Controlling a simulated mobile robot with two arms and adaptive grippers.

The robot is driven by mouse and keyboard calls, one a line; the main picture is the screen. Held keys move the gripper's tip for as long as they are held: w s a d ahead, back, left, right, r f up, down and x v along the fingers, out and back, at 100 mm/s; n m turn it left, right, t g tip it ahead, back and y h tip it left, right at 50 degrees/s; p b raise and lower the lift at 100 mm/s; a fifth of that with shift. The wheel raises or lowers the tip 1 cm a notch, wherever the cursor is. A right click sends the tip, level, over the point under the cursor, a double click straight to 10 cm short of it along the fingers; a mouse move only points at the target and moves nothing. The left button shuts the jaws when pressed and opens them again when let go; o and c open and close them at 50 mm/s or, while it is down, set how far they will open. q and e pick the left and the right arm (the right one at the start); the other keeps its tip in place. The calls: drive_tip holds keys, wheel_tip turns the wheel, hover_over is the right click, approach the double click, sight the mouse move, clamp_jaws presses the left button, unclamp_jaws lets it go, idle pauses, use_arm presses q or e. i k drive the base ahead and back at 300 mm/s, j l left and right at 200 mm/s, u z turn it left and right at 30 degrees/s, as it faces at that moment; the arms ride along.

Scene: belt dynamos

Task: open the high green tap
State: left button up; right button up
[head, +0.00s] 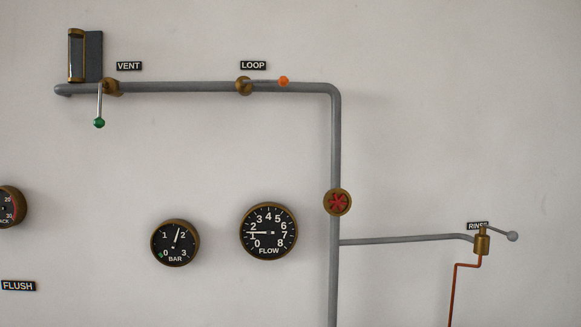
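The green tap (99,122) is high on the left, on the grey pipe below and left of the VENT label. Its lever hangs straight down from a brass body (109,87), across the horizontal pipe, and ends in a green knob. Neither of my grippers shows in the head view.
An orange-knobbed tap (283,82) by the LOOP label has its lever along the pipe. A red handwheel (337,202) sits on the vertical pipe. The BAR gauge (175,243) and FLOW gauge (268,231) hang below. A grey-knobbed tap (512,236) is at the right.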

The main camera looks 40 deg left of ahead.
sight(99, 122)
drive_tip(key=u, duration=2.4)
